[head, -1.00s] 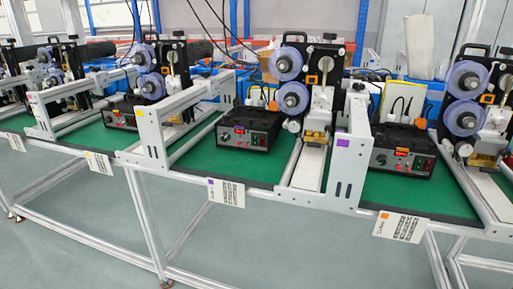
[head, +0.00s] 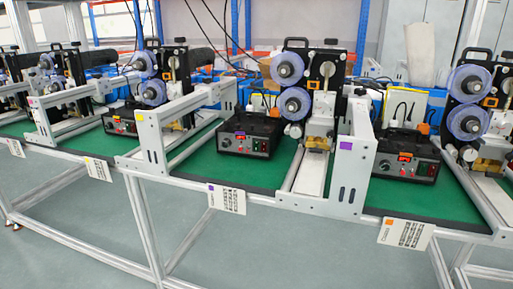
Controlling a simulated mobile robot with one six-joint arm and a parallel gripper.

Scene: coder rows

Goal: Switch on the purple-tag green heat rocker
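The purple-tag card (head: 226,197) hangs on the bench's front rail, with a purple square at its left. Above it a black control box (head: 250,135) stands on the green mat. Its front has a small red display, a knob and small green and red switches at the right. The green heat rocker (head: 256,144) is too small to tell which way it is tipped or whether it is lit. A purple square (head: 346,145) also marks the white frame end to the right of this box. My gripper is not in view.
A similar box (head: 405,158) stands to the right above an orange-tag card (head: 405,232). Another (head: 121,121) stands to the left above a yellow-tag card (head: 98,166). White frame ends flank the purple-tag box. Grey floor (head: 300,255) in front is clear.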

